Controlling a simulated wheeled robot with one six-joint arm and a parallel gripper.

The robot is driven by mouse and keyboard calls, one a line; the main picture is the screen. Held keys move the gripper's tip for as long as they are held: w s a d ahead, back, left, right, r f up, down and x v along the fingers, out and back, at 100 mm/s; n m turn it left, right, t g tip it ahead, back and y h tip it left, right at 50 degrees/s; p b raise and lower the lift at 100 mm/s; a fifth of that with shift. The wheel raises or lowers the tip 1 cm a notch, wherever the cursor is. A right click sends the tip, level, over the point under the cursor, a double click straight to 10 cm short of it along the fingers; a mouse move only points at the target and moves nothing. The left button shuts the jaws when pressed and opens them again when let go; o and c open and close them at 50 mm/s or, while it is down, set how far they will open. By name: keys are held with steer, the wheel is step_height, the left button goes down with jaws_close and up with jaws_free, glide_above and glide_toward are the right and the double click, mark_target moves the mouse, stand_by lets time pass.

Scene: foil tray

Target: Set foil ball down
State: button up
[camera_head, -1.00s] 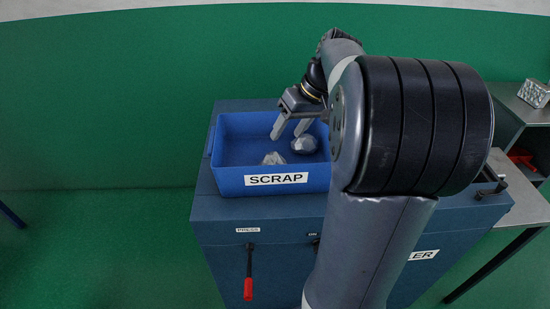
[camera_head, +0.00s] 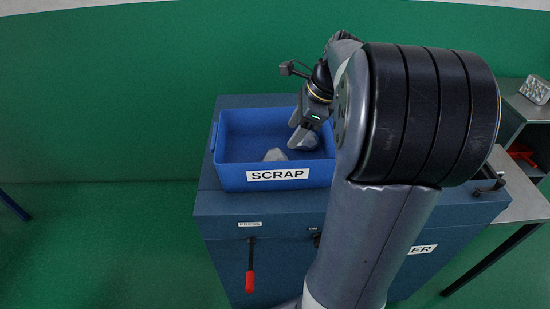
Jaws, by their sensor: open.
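A crumpled foil ball (camera_head: 304,140) lies in the blue bin (camera_head: 232,178) labelled SCRAP, toward its right side. A second piece of crumpled foil (camera_head: 275,155) lies near the bin's front wall. My gripper (camera_head: 296,134) is over the right part of the bin, beside and partly in front of the right foil ball. It is open; its fingers are seen edge-on and partly overlap the ball. I cannot tell whether they touch it.
The bin stands on a blue cabinet (camera_head: 215,230) with a red-handled lever (camera_head: 250,270) on its front. A grey bench (camera_head: 515,205) and a shelf with a metallic block (camera_head: 536,89) are at the right. The bin's left part is empty.

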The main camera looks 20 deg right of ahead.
steer(key=a+f+m, duration=0.1)
steer(key=f+m, duration=0.1)
steer(key=f, duration=0.1)
steer(key=w+a+f+m, duration=0.1)
steer(key=f, duration=0.2)
steer(key=w+a+f+m, duration=0.1)
steer(key=f+m, duration=0.1)
steer(key=f, duration=0.2)
steer(key=shift+w+a+m, duration=0.2)
steer(key=shift+w+m, duration=0.05)
steer(key=shift+m, duration=0.05)
steer(key=shift+r, duration=0.15)
steer(key=c, duration=0.7)
